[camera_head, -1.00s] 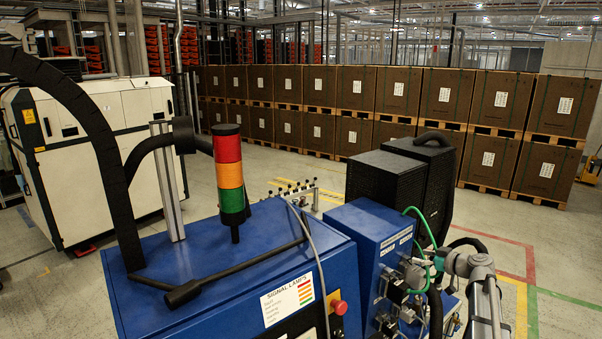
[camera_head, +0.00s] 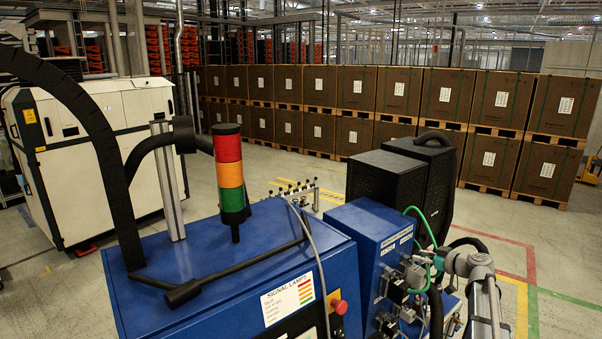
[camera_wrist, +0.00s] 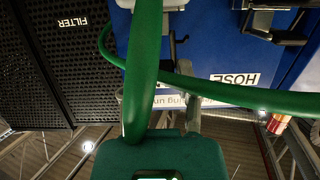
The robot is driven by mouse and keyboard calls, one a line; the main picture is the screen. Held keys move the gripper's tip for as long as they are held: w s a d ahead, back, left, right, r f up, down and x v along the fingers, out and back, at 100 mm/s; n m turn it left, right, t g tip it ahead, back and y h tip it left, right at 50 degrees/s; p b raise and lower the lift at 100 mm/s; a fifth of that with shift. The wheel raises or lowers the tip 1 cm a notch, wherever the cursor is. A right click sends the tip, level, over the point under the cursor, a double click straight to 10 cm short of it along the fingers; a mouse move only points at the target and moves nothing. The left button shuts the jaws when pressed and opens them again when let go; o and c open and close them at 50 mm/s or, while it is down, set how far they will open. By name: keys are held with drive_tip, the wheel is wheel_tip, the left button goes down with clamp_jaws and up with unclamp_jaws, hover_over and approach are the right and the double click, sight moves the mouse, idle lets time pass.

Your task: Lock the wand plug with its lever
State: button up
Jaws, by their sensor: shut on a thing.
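In the wrist view a green housing (camera_wrist: 160,158) with a green hose (camera_wrist: 145,60) running up from it fills the bottom middle, very close to the camera. It looks like the plug. My gripper (camera_head: 439,264) is at the right side of the blue machine in the head view, beside the fittings on its side face. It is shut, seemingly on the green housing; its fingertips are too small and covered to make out. I cannot make out the locking lever for certain. Dark latch-like handles (camera_wrist: 262,22) on the blue panel show at the top of the wrist view.
The blue panel carries a HOSE label (camera_wrist: 235,79). A second stretch of green hose (camera_wrist: 200,84) crosses the wrist view. A black filter box (camera_head: 388,178) stands behind the fittings. A signal lamp (camera_head: 229,175) stands on the blue cabinet (camera_head: 230,270). Floor is clear to the right.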

drive_tip(key=shift+s+d+f+t+y+b, duration=0.2)
drive_tip(key=shift+f+t+y+b, duration=0.45)
drive_tip(key=shift+b, duration=1.4)
drive_tip(key=shift+s+d+f+t+y+b, duration=0.2)
drive_tip(key=shift+t+y+b, duration=0.5)
drive_tip(key=shift+b, duration=1.3)
drive_tip(key=shift+a+f, duration=0.1)
drive_tip(key=shift+a, duration=0.05)
drive_tip(key=o, duration=0.9)
drive_tip(key=s+d+r+p, duration=0.2)
drive_tip(key=s+d, duration=0.4)
drive_tip(key=s, duration=0.2)
idle(0.6)
drive_tip(key=shift+d, duration=0.1)
